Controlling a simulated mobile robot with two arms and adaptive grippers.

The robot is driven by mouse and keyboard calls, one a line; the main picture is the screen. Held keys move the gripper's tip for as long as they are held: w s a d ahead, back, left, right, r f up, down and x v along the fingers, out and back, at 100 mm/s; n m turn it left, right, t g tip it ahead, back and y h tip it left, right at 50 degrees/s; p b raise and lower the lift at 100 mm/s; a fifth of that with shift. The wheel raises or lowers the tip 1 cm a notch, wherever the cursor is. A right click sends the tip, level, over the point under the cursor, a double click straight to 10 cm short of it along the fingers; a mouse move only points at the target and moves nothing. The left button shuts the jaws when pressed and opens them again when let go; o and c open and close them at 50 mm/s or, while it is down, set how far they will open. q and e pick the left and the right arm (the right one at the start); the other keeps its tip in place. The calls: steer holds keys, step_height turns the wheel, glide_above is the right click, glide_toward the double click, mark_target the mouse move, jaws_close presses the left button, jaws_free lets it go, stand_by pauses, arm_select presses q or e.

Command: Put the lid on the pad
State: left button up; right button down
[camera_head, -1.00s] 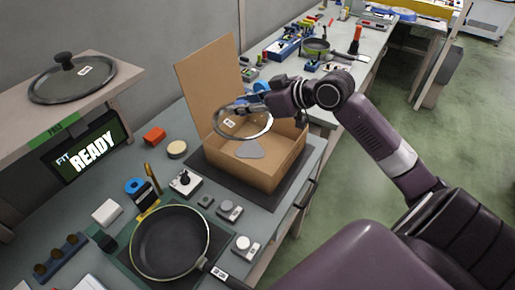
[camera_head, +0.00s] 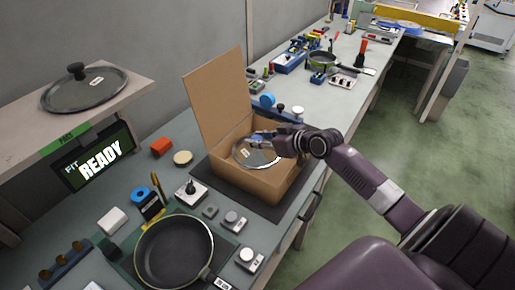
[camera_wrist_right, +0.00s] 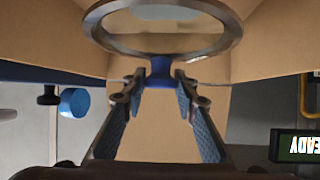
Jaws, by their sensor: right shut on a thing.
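A clear lid with a metal rim (camera_head: 250,163) is inside the open cardboard box (camera_head: 242,183), tilted in the head view. My right gripper (camera_head: 262,137) reaches in from the right and is shut on the lid's blue knob. In the right wrist view the knob (camera_wrist_right: 160,70) sits between the two fingertips of my right gripper (camera_wrist_right: 157,85), with the lid's rim (camera_wrist_right: 163,55) beyond. A pale patch, perhaps the pad, shows through the lid in the wrist view (camera_wrist_right: 170,12). I cannot tell whether the lid touches it. My left gripper is not in view.
The box's tall flap (camera_head: 217,100) stands up at its back left. A dark pan (camera_head: 174,250) lies in front of the box. Another lid (camera_head: 84,90) rests on the shelf, above a READY screen (camera_head: 97,157). Small tools and blocks crowd the bench left of the box.

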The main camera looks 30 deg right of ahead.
mark_target(263, 150)
step_height(263, 150, down, 4)
steer(key=shift+f, duration=0.2)
steer(key=shift+f, duration=0.2)
steer(key=c, duration=1.5)
jaws_free()
